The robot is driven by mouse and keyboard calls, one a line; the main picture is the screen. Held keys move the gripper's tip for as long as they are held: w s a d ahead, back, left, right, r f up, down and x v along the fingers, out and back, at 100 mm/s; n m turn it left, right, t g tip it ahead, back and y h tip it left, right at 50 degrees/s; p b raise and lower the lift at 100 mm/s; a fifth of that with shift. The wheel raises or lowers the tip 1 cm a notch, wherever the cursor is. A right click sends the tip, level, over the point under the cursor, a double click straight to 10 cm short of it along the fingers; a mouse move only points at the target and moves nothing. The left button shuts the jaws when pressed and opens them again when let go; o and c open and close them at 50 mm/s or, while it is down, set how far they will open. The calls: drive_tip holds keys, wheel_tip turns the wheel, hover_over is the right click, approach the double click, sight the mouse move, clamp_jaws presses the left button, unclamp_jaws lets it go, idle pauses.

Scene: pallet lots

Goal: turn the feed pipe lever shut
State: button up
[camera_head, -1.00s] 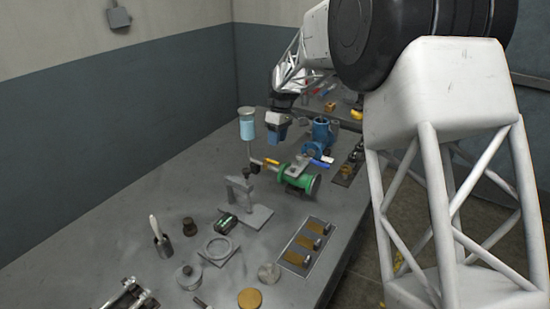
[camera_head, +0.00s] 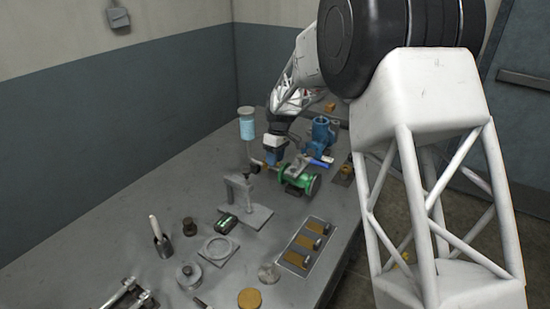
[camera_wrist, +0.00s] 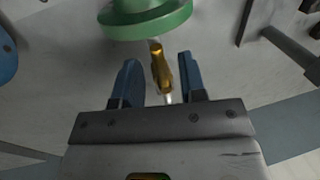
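The yellow lever (camera_wrist: 160,68) sits between the two blue fingers of my gripper (camera_wrist: 159,80) in the wrist view. The fingers are open, with a visible gap on each side of the lever. In the head view my gripper (camera_head: 273,160) points down over the feed pipe, just left of the green pump body (camera_head: 298,179), and hides most of the lever. The green flange (camera_wrist: 148,22) shows just beyond the fingertips in the wrist view. The feed pipe (camera_head: 256,162) runs from below the light-blue cylinder (camera_head: 247,128) towards the green body.
A blue housing (camera_head: 323,132) stands behind the green body. A grey stand (camera_head: 240,190) is in front, left of it. A panel with brown inserts (camera_head: 306,244) lies nearer the table's right edge. Bare table (camera_head: 130,225) lies to the left.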

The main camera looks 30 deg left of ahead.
clamp_jaws()
